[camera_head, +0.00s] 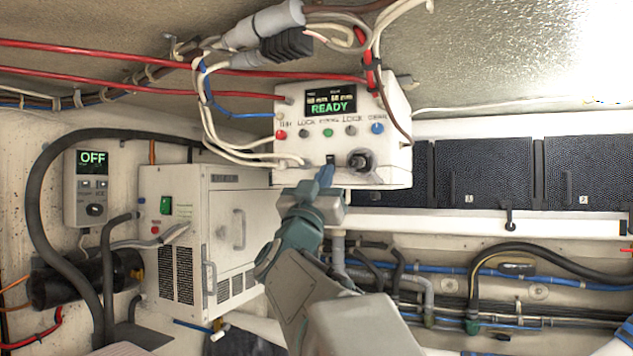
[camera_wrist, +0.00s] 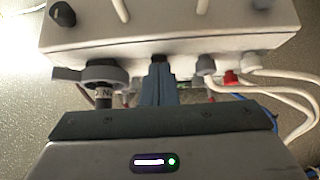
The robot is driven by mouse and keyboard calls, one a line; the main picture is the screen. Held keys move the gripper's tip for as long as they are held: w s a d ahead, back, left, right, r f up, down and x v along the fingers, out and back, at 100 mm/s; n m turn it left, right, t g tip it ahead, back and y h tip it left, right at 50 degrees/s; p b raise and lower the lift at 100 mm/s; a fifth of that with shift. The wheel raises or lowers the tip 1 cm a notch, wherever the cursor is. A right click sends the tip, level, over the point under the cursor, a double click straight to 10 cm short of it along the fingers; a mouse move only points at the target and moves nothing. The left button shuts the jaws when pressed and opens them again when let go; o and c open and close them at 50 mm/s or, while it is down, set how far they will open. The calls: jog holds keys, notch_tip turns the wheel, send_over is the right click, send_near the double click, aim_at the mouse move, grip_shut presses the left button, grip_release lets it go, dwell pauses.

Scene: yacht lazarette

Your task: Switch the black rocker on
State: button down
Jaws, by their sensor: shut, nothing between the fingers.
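The black rocker (camera_head: 331,159) is a small switch low on the front of a white control box (camera_head: 292,127). The box's display reads READY in green. My gripper (camera_head: 326,172) is shut and empty, with its blue fingertips just below the rocker. In the wrist view the box appears upside down, and the shut fingers (camera_wrist: 158,84) point at the dark rocker (camera_wrist: 158,59). The fingertips are very close to it and hide part of it; I cannot tell whether they touch or which way it is tipped.
A round black connector (camera_head: 360,160) sits just right of the rocker, and white cables (camera_head: 212,110) loop at the left. Coloured buttons line the box above. A panel reading OFF (camera_head: 92,158) and a white cabinet (camera_head: 215,177) with a green switch (camera_head: 165,205) stand left.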

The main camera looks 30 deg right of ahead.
jog(key=b+v, duration=0.5)
jog(key=v, duration=0.8)
jog(key=shift+a+b, duration=0.15)
jog(key=shift+b, duration=0.15)
